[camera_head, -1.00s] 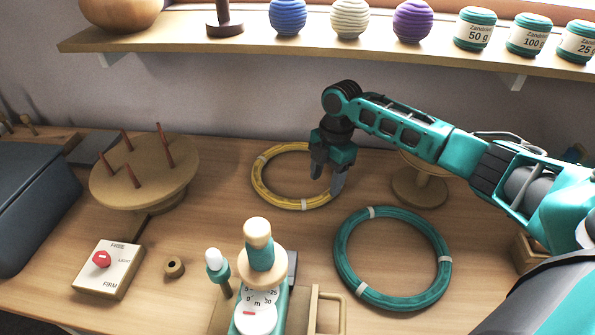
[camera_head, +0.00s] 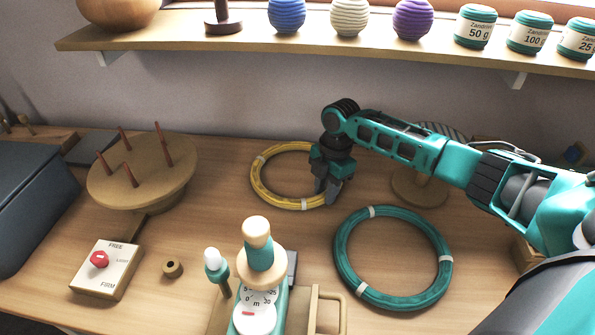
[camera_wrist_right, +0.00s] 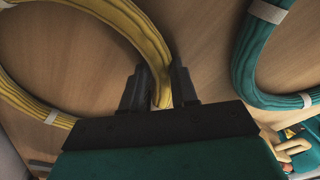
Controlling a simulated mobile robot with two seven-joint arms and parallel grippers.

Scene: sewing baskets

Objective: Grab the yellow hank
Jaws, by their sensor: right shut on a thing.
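The yellow hank (camera_head: 259,184) is a ring with white ties, lying on the table near the wall. My right gripper (camera_head: 328,196) is down at its right side. In the right wrist view, the two dark fingers (camera_wrist_right: 160,88) are shut on a section of the yellow hank (camera_wrist_right: 140,32), with the strand between them. The rest of the ring appears to lie flat on the wood. My left gripper is not in the head view.
A teal hank (camera_head: 345,262) lies to the right and nearer; it also shows in the wrist view (camera_wrist_right: 246,62). A winder with a dial (camera_head: 262,285) stands in front. A round pegged stand (camera_head: 110,195) is at the left. A shelf (camera_head: 230,42) with yarn balls runs above.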

